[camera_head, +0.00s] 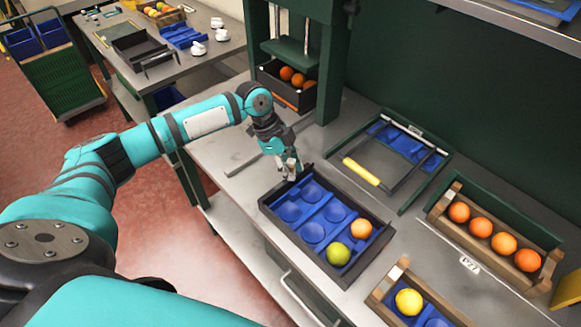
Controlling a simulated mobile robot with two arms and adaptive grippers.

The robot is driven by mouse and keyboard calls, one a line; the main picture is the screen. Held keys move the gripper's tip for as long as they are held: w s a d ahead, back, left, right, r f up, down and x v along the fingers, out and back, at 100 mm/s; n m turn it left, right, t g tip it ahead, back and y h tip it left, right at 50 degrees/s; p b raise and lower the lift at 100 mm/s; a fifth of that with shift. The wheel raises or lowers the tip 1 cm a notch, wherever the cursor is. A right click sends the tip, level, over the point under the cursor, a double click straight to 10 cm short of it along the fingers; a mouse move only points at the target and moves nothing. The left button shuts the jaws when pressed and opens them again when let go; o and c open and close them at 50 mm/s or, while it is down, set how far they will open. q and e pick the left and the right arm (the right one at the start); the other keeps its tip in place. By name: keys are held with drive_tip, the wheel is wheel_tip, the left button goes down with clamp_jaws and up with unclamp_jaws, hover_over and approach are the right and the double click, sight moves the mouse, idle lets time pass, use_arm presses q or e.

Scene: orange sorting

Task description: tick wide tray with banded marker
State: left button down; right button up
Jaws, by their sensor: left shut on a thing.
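A black tray (352,278) with a blue cupped insert stands on the grey bench in the middle; it holds an orange (361,229) and a green fruit (338,253), and its other cups look empty. My left gripper (292,172) points down at the tray's far left corner. It is shut on a small pale thing, mostly hidden by the fingers; I cannot tell whether this is the banded marker, or whether it touches the tray. My right gripper is out of view.
Behind right is a dark frame (410,190) with a yellow bar (361,172). A wooden crate of oranges (479,228) stands at right, and another crate (376,299) with a yellow fruit (409,301) in front. A dark bin (294,98) with oranges sits under a green post structure.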

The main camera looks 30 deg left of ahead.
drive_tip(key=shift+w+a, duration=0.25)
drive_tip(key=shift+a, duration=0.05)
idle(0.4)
use_arm(q)
drive_tip(key=shift+f, duration=0.35)
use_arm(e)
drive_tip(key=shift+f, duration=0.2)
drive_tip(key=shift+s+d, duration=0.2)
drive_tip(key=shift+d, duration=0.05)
use_arm(q)
drive_tip(key=shift+f, duration=0.1)
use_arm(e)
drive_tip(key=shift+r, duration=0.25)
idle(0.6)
use_arm(q)
drive_tip(key=shift+s, duration=0.1)
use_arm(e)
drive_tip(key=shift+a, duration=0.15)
use_arm(q)
drive_tip(key=shift+w+d, duration=0.25)
drive_tip(key=shift+w, duration=0.55)
idle(0.4)
drive_tip(key=shift+s+a+p, duration=0.15)
drive_tip(key=shift+s+p, duration=0.45)
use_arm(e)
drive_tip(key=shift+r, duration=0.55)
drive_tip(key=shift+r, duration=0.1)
